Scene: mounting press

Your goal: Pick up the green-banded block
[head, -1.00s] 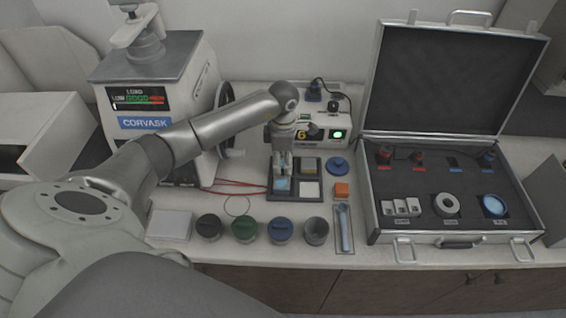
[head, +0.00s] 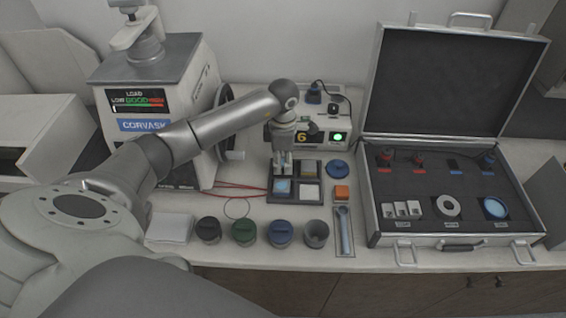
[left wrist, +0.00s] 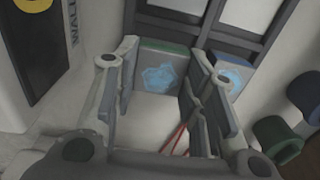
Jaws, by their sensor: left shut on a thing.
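The green-banded block (left wrist: 161,73) shows between the fingers of my left gripper (left wrist: 160,95) in the left wrist view, with a green edge and a pale blue patch on its face. In the head view my left gripper (head: 283,168) points down over the back left of the dark tray (head: 295,203), shut on this block, which the fingers mostly hide there. I cannot tell whether it is clear of the tray. A blue-edged block (left wrist: 232,78) with a similar patch lies beside it, outside the fingers; its blue face shows in the head view (head: 282,187). My right gripper is not in view.
Jars (head: 244,231) stand along the front, with a spoon (head: 345,230) beside them. The press (head: 155,95) stands left; an open case (head: 375,225) is at the right.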

